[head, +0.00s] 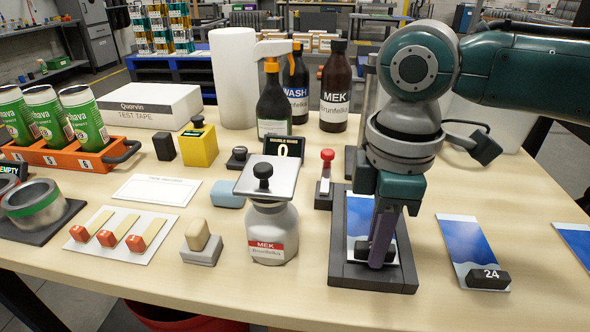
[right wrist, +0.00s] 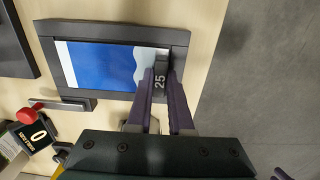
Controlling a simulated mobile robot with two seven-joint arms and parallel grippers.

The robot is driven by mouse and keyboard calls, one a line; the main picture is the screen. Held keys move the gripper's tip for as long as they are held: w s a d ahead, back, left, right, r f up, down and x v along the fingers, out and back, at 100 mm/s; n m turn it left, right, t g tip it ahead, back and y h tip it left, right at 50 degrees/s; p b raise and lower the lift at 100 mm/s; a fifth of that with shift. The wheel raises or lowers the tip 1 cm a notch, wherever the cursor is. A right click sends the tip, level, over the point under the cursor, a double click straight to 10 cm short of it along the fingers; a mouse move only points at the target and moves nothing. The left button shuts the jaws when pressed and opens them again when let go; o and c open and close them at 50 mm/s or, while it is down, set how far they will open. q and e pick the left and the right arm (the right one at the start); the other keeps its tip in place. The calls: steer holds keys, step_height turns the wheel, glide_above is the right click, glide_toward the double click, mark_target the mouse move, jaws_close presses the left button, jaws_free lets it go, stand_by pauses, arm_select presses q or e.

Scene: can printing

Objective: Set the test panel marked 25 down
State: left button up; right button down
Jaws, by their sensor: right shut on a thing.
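The test panel marked 25 shows in the head view (head: 357,222) as a white and blue sheet, partly hidden by my right gripper (head: 377,262). In the right wrist view the panel (right wrist: 100,66) lies inside the dark frame (right wrist: 60,30), and its black block (right wrist: 160,78) reads 25. My right gripper is shut on that block at the panel's near end. The panel looks flat within the frame; I cannot tell whether it touches the frame's floor. My left gripper is not in view.
Panel 24 (head: 465,245) lies right of the frame, with another panel (head: 575,238) at the right edge. A MEK pump jar (head: 271,240) and a red-knobbed tool (head: 326,180) stand to its left. Bare table shows between the frame and panel 24.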

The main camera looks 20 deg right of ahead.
steer(key=shift+f, duration=0.2)
steer(key=c, duration=0.8)
jaws_free()
step_height(320, 180, up, 12)
steer(key=p, duration=0.2)
steer(key=s+a+f+m+t+y, duration=0.2)
steer(key=s+a+f+y, duration=0.1)
steer(key=s+a+f, duration=0.55)
steer(key=s+d+m+h, duration=0.1)
steer(key=s+m, duration=0.1)
steer(key=s+d+m+t+h, duration=0.1)
steer(key=s+d+m, duration=0.1)
steer(key=s+m, duration=0.1)
steer(key=s+d+m, duration=0.2)
steer(key=shift+s+d+f+m+t+h, duration=0.2)
steer(key=shift+s+f+m+t+h, duration=0.1)
steer(key=shift+m+h, duration=0.1)
